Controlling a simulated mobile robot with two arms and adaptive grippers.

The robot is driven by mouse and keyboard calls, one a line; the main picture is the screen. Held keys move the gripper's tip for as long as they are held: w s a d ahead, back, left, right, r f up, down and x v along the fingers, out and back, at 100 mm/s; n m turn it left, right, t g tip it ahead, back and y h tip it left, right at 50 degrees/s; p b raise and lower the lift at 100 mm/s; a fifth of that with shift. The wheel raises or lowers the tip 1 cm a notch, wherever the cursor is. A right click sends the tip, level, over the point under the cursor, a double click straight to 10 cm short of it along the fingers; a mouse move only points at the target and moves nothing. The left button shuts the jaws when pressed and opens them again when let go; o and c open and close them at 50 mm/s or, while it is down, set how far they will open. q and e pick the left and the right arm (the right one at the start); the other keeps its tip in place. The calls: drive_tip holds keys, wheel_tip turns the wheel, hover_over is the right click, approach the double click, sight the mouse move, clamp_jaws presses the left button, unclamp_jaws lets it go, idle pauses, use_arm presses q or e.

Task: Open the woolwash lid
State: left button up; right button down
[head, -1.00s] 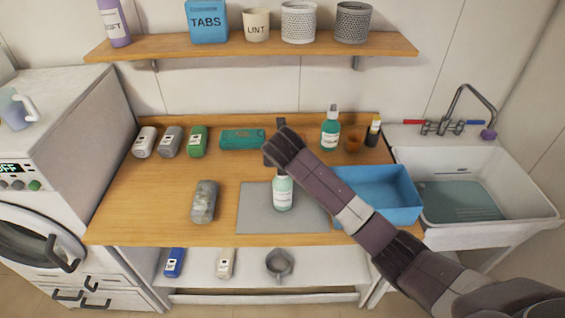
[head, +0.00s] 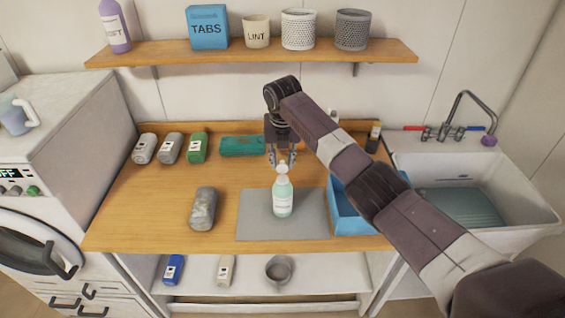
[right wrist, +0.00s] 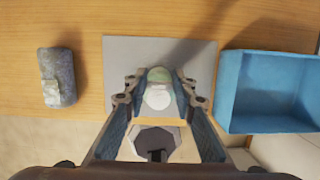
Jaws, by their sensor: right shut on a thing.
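The woolwash bottle (head: 282,199), pale green with a white label, stands upright on the grey mat (head: 255,222). Its white lid (head: 281,169) is on top; the wrist view also shows the lid (right wrist: 158,98) from above, between my fingers. My right gripper (head: 281,160) points down at the bottle's top, its fingers on either side of the lid, shut on it. The right wrist view shows the gripper (right wrist: 160,84) too. I cannot tell whether the lid is raised or separated from the bottle. My left gripper is out of view.
A grey bottle (head: 203,208) lies left of the mat. A blue bin (head: 350,222) is to its right, partly behind my arm. A mug (head: 279,270) is on the lower shelf; the sink (head: 525,205) is right.

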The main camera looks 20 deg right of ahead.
sight(282, 175)
drive_tip(key=shift+s+f+g, duration=0.1)
drive_tip(key=shift+f+g, duration=0.2)
idle(0.4)
drive_tip(key=c, duration=2)
unclamp_jaws()
drive_tip(key=o, duration=0.4)
drive_tip(key=shift+w, duration=0.2)
drive_tip(key=shift+r, duration=0.1)
drive_tip(key=shift+r, duration=0.1)
drive_tip(key=shift+r, duration=0.3)
wheel_tip(282, 175, up, 11)
drive_tip(key=s, duration=0.2)
drive_tip(key=shift+a, duration=0.25)
